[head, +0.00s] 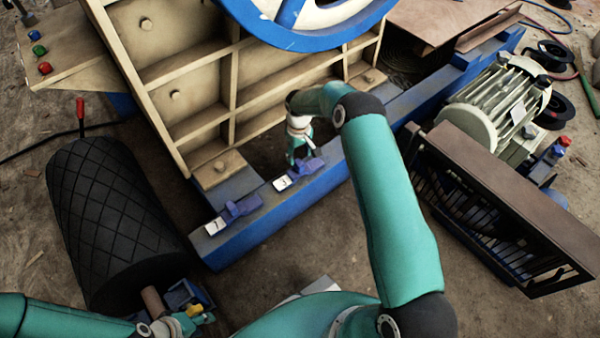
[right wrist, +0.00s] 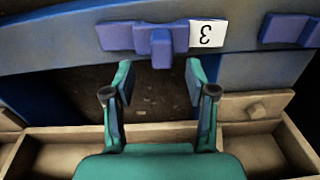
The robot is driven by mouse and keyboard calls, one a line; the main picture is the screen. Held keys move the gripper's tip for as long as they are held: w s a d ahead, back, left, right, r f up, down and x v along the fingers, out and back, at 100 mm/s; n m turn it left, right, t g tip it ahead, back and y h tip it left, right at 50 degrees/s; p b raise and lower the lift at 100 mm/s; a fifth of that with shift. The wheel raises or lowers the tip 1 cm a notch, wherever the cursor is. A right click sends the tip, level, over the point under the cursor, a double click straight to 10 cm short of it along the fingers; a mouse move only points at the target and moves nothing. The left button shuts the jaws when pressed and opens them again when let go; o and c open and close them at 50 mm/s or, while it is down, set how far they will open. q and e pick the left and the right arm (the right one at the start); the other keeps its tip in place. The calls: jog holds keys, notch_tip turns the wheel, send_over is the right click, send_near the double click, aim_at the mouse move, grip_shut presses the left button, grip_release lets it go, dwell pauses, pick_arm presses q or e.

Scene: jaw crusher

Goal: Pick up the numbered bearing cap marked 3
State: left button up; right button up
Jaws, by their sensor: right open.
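The bearing cap marked 3 (right wrist: 153,40) is a purple-blue block with a raised middle and a white label (right wrist: 208,33) at its right end; the digit shows upside down in the right wrist view. In the head view this cap (head: 308,169) sits on the blue beam. My right gripper (right wrist: 158,75) is open, with its two teal fingers just short of the cap and nothing between them. In the head view the right gripper (head: 301,155) is right beside the cap and partly covers it. My left gripper (head: 203,318) is at the bottom left, its fingers unclear.
A second cap (head: 241,208) sits further left on the blue beam (head: 262,222). The cream ribbed crusher frame (head: 190,80) stands behind the beam. A black textured roller (head: 110,215) lies at left. A motor (head: 500,105) and a brown guard (head: 500,195) are at right.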

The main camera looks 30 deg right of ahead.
aim_at(299, 162)
notch_tip(299, 162, down, 5)
jog(key=shift+s+a+r+b, duration=0.1)
jog(key=shift+b, duration=0.75)
grip_shut()
jog(key=shift+r, duration=0.1)
